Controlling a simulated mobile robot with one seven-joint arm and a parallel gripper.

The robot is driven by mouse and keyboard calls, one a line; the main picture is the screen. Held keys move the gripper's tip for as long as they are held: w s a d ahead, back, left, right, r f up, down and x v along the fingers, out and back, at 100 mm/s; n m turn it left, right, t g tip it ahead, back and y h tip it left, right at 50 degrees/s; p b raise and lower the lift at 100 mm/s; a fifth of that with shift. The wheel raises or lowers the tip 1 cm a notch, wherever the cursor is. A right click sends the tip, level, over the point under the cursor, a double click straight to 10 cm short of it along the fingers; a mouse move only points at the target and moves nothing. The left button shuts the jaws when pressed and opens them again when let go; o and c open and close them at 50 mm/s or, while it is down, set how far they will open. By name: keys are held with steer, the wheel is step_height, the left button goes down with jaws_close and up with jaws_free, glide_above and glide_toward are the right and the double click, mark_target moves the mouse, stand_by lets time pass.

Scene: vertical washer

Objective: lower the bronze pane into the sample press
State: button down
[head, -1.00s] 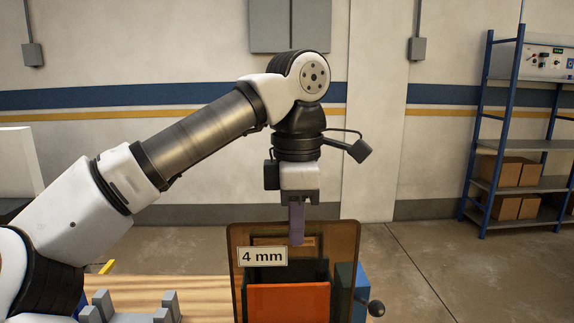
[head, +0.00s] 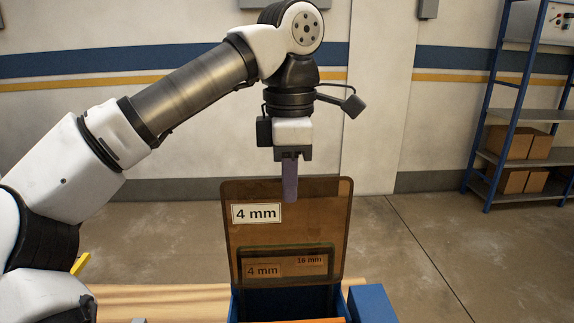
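The bronze pane (head: 290,220) is a see-through brown sheet with a white "4 mm" label near its upper left. It hangs upright from my gripper (head: 289,190), which is shut on its top edge; one purple-grey finger shows in front. The sample press, a blue body (head: 285,303) with an orange part (head: 300,321) in front, stands at the bottom of the view, cut off by the frame. The pane's lower edge overlaps the press in the picture; whether it is inside cannot be told. Dark frames labelled "4 mm" and "16 mm" show through the pane.
A wooden bench top (head: 160,300) lies around the press. A blue block (head: 372,304) is at the press's right. A blue shelf rack with cardboard boxes (head: 508,143) stands far right by the wall. The air around the pane is clear.

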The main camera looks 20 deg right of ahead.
glide_above(289, 267)
steer(key=shift+w+f, duration=0.15)
steer(key=shift+f, duration=1.35)
steer(key=shift+w+f, duration=0.15)
steer(key=shift+f, duration=1.3)
steer(key=shift+f+b, duration=4.15)
steer(key=shift+f, duration=1.55)
steer(key=c, duration=1.6)
jaws_free()
steer(key=shift+o, duration=0.2)
steer(key=shift+r, duration=0.1)
